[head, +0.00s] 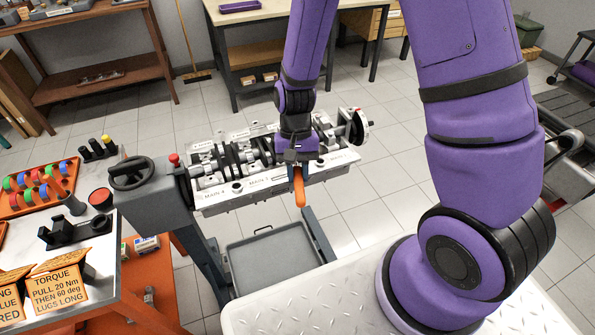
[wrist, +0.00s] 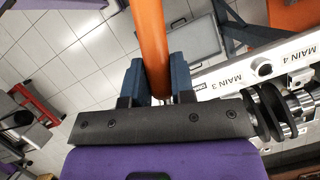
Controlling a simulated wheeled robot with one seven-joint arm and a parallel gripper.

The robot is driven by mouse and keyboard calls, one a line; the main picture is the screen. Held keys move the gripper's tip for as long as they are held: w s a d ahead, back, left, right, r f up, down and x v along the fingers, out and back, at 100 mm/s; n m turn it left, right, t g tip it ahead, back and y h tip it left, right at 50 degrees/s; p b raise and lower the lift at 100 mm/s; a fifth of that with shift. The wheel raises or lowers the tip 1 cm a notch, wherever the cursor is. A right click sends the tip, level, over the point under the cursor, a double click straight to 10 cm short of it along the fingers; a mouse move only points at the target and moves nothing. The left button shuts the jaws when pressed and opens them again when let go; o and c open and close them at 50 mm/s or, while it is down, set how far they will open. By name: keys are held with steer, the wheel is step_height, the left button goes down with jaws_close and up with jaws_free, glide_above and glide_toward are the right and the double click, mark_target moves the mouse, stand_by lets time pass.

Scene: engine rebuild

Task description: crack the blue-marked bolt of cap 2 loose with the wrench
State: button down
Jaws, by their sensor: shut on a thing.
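My gripper (head: 296,160) is shut on the orange handle of the wrench (head: 299,187), at the front side of the engine block near the MAIN 3 label. In the wrist view my gripper (wrist: 160,85) has its two dark fingers on either side of the orange wrench handle (wrist: 152,40). The engine block (head: 225,200) lies on its stand with the crankshaft (head: 232,158) in it. It also shows in the wrist view (wrist: 270,72).
A grey drip tray (head: 270,262) lies below the block. At left are a handwheel (head: 131,173), a red rack (head: 40,185) of coloured parts, a black part (head: 75,231) and a torque sign (head: 58,285).

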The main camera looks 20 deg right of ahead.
steer(key=shift+r, duration=0.7)
stand_by(0.7)
steer(key=shift+r, duration=1.3)
